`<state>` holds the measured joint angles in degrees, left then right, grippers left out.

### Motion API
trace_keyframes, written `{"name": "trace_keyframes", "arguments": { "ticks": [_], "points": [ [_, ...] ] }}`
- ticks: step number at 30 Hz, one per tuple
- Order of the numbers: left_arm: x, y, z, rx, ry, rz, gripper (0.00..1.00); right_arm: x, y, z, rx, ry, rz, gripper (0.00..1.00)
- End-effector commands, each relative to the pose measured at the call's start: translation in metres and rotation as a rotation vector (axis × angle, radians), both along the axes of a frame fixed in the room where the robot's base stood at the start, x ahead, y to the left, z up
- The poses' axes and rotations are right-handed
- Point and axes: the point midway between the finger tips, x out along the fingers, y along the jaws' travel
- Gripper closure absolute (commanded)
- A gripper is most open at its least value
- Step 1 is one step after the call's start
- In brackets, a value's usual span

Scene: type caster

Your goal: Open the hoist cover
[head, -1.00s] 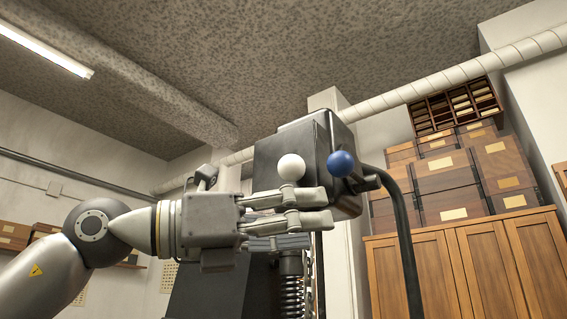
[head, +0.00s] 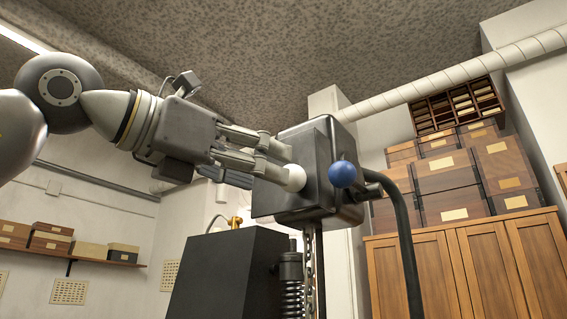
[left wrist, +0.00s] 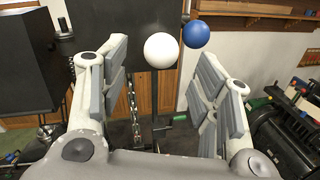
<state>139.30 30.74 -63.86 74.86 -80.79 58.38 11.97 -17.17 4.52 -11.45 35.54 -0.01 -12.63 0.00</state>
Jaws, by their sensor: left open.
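The dark hoist box (head: 322,170) hangs at the centre of the head view. A white ball knob (head: 292,177) and a blue ball knob (head: 343,174) stick out from it. I cannot tell where the cover's seam runs; no opening shows. My left gripper (head: 272,164) comes in from the upper left, tilted down, with its fingertips at the white knob. In the left wrist view, the fingers are spread wide, with the white knob (left wrist: 161,50) between and beyond their tips. The blue knob (left wrist: 196,34) is past the right finger. Contact is not clear. My right gripper is not seen.
A chain (head: 310,262) hangs below the box. A black curved bar (head: 408,240) stands at its right, and a large dark block (head: 228,278) at the lower left. Wooden cabinets (head: 480,265) with stacked boxes fill the right background.

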Motion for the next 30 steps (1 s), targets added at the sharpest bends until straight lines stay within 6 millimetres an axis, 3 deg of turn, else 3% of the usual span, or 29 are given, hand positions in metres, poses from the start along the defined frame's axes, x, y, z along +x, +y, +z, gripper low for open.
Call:
{"name": "trace_keyframes", "arguments": {
  "ticks": [1,9,20,30],
  "points": [
    [0.007,-0.008,0.004,0.002,0.001,-0.001,0.43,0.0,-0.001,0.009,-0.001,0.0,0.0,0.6],
    [0.03,-0.033,0.002,0.001,0.001,-0.001,0.43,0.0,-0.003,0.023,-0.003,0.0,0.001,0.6],
    [0.034,-0.037,0.0,-0.001,0.0,-0.002,0.43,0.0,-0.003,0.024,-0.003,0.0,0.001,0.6],
    [0.034,-0.037,0.0,-0.001,0.0,-0.001,0.85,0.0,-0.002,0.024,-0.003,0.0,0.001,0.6]
  ]
}}
